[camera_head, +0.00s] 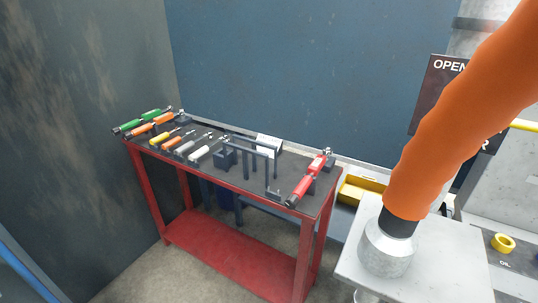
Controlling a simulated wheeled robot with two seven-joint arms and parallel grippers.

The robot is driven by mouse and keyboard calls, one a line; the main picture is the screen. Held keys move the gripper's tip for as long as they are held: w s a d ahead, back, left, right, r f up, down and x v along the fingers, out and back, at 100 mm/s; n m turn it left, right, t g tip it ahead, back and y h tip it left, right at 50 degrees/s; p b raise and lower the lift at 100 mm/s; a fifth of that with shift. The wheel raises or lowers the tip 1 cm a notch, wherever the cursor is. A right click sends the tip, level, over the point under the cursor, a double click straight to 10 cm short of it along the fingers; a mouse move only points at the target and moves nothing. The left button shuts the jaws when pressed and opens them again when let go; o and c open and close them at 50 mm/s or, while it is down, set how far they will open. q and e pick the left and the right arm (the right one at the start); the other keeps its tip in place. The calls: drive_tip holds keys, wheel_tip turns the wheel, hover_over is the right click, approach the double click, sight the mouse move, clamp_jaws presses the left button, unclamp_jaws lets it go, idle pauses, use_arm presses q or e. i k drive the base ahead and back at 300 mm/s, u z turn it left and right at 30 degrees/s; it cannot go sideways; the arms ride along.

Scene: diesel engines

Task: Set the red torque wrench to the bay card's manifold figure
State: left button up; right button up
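The red torque wrench (310,179) lies at the right end of a red workbench (236,179) with a dark top. Its dark end points toward the front edge and its metal head toward the wall. It looks propped on a small dark support. Its scale is too small to read. A small white piece (268,143) stands at the back of the bench; I cannot tell whether it is the bay card or read any figure. Neither of my grippers is in view.
Green, orange, yellow and grey-handled tools (168,130) lie along the bench's left half. A dark frame (250,155) stands mid-bench. A thick orange tube (440,125) with a grey cone hangs over a grey table (440,265) at right. Floor shows at front left.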

sight(291, 201)
drive_tip(key=u, duration=1.3)
drive_tip(key=k, duration=0.85)
drive_tip(key=z, duration=2.35)
